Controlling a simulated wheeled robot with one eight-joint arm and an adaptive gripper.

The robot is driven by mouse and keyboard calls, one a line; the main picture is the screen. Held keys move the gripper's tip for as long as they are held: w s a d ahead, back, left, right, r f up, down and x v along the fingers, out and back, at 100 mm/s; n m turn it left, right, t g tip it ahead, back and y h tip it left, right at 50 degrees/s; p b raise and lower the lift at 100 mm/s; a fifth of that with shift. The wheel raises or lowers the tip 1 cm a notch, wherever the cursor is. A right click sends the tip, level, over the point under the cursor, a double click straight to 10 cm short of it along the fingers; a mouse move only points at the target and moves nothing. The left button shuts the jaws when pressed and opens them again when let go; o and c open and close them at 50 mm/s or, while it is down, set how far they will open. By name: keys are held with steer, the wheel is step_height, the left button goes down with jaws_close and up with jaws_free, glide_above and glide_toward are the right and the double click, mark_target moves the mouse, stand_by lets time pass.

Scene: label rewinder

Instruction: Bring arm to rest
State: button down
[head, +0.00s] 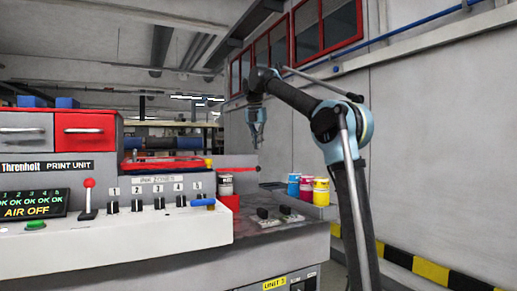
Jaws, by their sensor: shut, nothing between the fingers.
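My arm rises from the lower right of the head view and bends over to the left, with its upper part raised. My gripper (257,139) hangs at its end, pointing down, shut and empty. It is in the air above the right part of the print unit (110,249), apart from everything below it.
Ink cans in blue (294,186), magenta (307,189) and yellow (321,192) stand on the ledge at right. A red-knobbed lever (89,198) and several numbered black switches line the white panel. A grey wall (440,150) with a yellow-black stripe (430,271) runs along the right.

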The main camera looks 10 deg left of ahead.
steer(key=shift+d, duration=0.15)
steer(key=s+d+f+m, duration=1.6)
steer(key=s+d+f, duration=0.1)
steer(key=d, duration=0.4)
steer(key=s+d+f+m, duration=0.3)
steer(key=s+f+m, duration=0.2)
steer(key=f, duration=0.6)
steer(key=s+d+f+m, duration=0.3)
steer(key=s+f+m, duration=0.3)
steer(key=s+f, duration=0.4)
steer(key=s+d+f+m, duration=0.2)
steer(key=s+f+m, duration=0.3)
steer(key=s+f, duration=0.3)
step_height(320, 180, down, 4)
steer(key=shift+s+d+r+m+y, duration=0.2)
steer(key=shift+s+d+m+y, duration=0.1)
steer(key=shift+d+m, duration=0.1)
